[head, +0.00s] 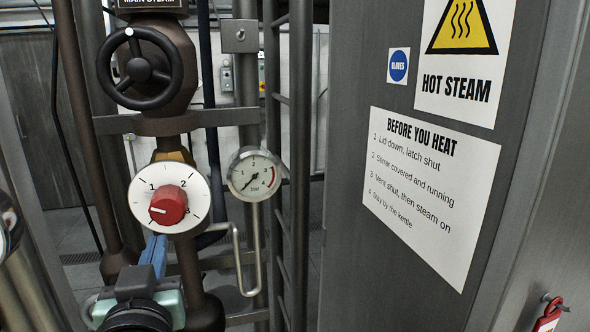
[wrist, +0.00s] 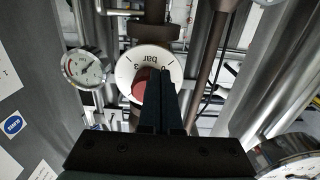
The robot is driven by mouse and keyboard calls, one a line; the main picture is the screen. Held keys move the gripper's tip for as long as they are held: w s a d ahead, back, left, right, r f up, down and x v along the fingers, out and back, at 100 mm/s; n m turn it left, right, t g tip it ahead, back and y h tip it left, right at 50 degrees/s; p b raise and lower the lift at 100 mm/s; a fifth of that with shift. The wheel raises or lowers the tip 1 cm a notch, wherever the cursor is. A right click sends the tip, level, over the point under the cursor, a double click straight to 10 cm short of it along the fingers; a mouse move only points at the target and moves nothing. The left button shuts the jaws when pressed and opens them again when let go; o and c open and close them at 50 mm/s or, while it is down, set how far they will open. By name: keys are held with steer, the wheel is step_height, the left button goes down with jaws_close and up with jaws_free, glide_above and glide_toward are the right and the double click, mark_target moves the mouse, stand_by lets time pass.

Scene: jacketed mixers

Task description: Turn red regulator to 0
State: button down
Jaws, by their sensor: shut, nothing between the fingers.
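The red regulator knob (head: 170,204) sits at the centre of a white round dial (head: 142,193) on a brown pipe. The figures 1, 2 and 3 show; I cannot make out a 0. The knob's white mark points left, a little below the 1. My gripper (head: 157,240) is shut and empty, just below the knob and over the dial's lower edge. In the wrist view, the shut fingers (wrist: 161,76) stand in front of the right part of the red knob (wrist: 140,84) and hide part of it. I cannot tell whether they touch it.
A black handwheel (head: 140,69) is above the dial. A pressure gauge (head: 254,174) stands to its right, needle at the low end. A bent metal rod (head: 238,262) is below the gauge. A grey panel with signs (head: 432,190) fills the right side.

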steer(key=shift+x, duration=0.8)
steer(key=shift+d+r+p, duration=0.1)
steer(key=shift+r+p, duration=0.2)
steer(key=shift+r, duration=0.1)
steer(key=shift+w+d, duration=0.1)
steer(key=shift+d, duration=0.15)
steer(key=shift+w+d+p, duration=0.15)
steer(key=shift+d+p, duration=0.05)
steer(key=shift+d, duration=0.35)
steer(key=shift+w+d+p, duration=0.2)
steer(key=shift+d, duration=0.3)
steer(key=shift+d+r, duration=0.15)
steer(key=shift+r, duration=0.05)
stand_by(0.3)
steer(key=shift+f, duration=0.1)
